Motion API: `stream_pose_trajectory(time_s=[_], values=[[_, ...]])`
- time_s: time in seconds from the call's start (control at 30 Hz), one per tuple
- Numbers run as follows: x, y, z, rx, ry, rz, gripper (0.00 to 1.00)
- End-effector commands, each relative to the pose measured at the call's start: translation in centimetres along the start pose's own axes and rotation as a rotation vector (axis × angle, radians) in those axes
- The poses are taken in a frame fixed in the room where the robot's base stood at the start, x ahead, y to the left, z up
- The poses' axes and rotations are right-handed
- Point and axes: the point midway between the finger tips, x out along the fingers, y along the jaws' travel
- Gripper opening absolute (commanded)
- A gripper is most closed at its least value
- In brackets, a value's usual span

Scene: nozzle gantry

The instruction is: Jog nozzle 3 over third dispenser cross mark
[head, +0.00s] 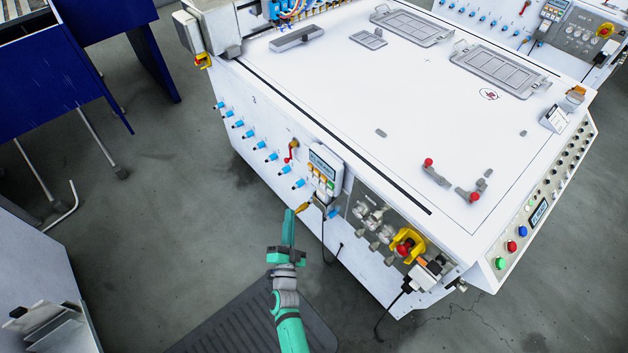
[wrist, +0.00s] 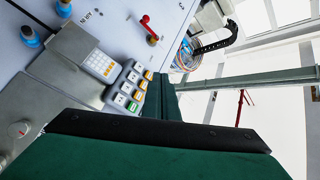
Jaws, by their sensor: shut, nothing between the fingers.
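A grey control pendant (head: 323,170) with a small display and coloured buttons hangs on the front face of the white machine. In the wrist view its white, orange and green buttons (wrist: 129,90) are close to my fingers. My gripper (head: 289,214) is shut and empty, a little below and left of the pendant in the head view. Its fingers (wrist: 164,92) show beside the buttons in the wrist view; whether they touch cannot be told. The gantry nozzles (head: 300,12), with coloured tubes, are partly cut off at the top edge. A small cross mark (head: 427,60) shows on the white tabletop; its number is unclear.
Blue-tipped knobs (head: 249,133) and a red lever (head: 291,151) line the front panel. A yellow-and-red switch (head: 405,247) and grey fittings sit to the right. Grey trays (head: 500,70) lie on the tabletop. A dark mat (head: 235,325) lies on the open floor.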

Motion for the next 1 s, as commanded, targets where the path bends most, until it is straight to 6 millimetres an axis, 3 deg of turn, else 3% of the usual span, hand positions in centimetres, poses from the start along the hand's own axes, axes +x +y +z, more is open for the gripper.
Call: stream_pose_trajectory(time_s=[0.1, 0.2, 0.73, 1.0], values=[[3.0, -0.3, 0.6, 0.053, 0.03, 0.003, 0.0], [4.3, -0.5, 0.9, 0.079, 0.043, 0.004, 0.0], [4.9, -0.8, 1.3, 0.094, 0.042, 0.0, 0.0], [6.7, 0.7, -0.1, 0.092, 0.045, 0.002, 0.0]])
